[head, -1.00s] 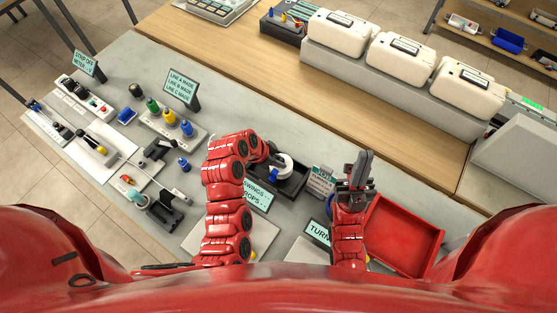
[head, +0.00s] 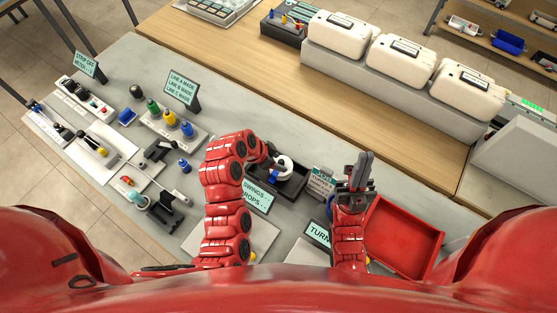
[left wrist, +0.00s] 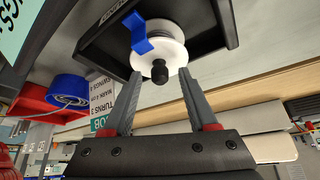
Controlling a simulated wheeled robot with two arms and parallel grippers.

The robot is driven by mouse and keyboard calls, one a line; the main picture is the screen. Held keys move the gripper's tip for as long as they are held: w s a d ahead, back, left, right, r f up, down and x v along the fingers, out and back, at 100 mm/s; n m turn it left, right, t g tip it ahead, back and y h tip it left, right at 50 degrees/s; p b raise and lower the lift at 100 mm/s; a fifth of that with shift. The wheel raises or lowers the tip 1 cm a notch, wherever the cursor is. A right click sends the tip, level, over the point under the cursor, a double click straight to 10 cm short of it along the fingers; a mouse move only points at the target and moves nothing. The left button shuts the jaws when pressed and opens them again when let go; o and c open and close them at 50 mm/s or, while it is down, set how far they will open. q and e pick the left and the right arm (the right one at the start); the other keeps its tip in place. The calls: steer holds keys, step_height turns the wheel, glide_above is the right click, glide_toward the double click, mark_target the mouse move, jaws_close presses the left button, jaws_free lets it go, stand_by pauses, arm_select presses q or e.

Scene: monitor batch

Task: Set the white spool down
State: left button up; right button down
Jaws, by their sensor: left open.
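The white spool (head: 284,168) is at the dark tray (head: 296,184) in the middle of the bench. It also shows in the left wrist view (left wrist: 172,52), with a blue tab and a black knob on its near end. My left gripper (head: 270,159) is beside the spool in the head view. In the left wrist view its two fingers (left wrist: 160,98) stand apart, one on each side below the spool, with a gap between them. My right gripper (head: 361,158) points up beside the red tray, empty; its finger gap is unclear.
A red tray (head: 437,262) lies right of my right gripper. Small signs (head: 322,182) stand around the dark tray. A blue spool (left wrist: 68,88) sits by a red tray in the left wrist view. Coloured bottles (head: 170,119) and fixtures fill the bench's left side.

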arm_select(q)
steer(key=p+v, duration=0.5)
steer(key=v, duration=0.6)
steer(key=shift+r+p, duration=0.2)
steer(key=shift+p, duration=0.2)
